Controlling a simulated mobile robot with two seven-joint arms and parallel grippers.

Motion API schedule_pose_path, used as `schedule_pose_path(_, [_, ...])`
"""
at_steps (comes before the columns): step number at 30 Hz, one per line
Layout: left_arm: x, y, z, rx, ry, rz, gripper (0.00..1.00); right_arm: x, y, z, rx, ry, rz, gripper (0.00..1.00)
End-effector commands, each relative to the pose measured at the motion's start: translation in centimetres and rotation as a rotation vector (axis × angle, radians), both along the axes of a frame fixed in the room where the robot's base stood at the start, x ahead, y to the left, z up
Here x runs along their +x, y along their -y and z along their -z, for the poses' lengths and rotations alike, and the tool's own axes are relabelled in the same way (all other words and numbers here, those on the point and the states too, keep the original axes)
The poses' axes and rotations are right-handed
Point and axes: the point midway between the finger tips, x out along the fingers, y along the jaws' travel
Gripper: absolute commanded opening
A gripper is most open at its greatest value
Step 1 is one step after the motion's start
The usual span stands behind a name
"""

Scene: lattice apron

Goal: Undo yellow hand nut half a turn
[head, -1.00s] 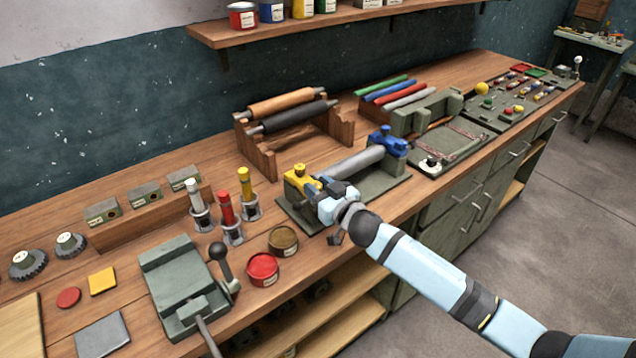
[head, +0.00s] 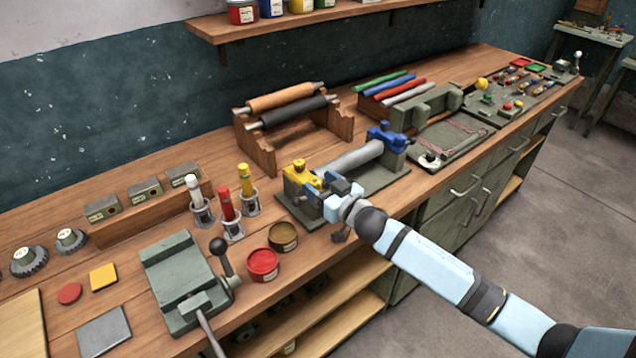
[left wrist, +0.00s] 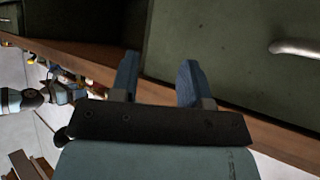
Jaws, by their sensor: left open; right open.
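The yellow hand nut (head: 299,170) sits on top of the yellow clamp at the near left end of a grey roller (head: 348,161). A blue clamp (head: 386,138) holds the roller's far right end. My right gripper (head: 325,192) is open just right of the yellow clamp, its fingers pointing toward it. I see no grip on the nut; whether a finger touches the clamp is unclear. My left gripper (left wrist: 158,76) shows only in the left wrist view, open and empty, in front of a dark green cabinet front.
Left of the roller stand red (head: 228,206) and yellow-capped holders. Red (head: 263,264) and brown (head: 283,237) tins stand near the front edge. A rack with two rollers (head: 290,112) stands behind. A drawer handle (left wrist: 296,47) lies right in the left wrist view.

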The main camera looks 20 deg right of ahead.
Motion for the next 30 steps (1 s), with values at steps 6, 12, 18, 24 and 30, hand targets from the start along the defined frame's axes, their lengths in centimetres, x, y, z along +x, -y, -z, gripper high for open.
schedule_pose_path(6, [0.0, 0.0, 0.7, 0.0, 0.0, 0.0, 0.43, -4.4, 1.8, 0.3, -0.001, -0.003, -0.001, 0.62])
schedule_pose_path(12, [0.0, 0.0, 1.2, 0.0, 0.001, 0.0, 0.43, -8.4, 3.5, 0.3, -0.001, -0.003, 0.0, 0.62])
schedule_pose_path(18, [0.0, 0.0, 1.4, -0.001, 0.002, 0.0, 0.43, -10.9, 4.6, 0.2, 0.0, -0.002, -0.001, 0.62])
schedule_pose_path(24, [0.0, 0.0, 1.4, -0.001, 0.003, 0.0, 0.43, -11.6, 4.9, 0.1, 0.0, -0.001, 0.0, 0.62])
schedule_pose_path(30, [0.0, 0.0, 1.4, -0.001, 0.003, 0.0, 0.43, -11.6, 4.9, 0.0, 0.0, -0.001, 0.0, 0.62])
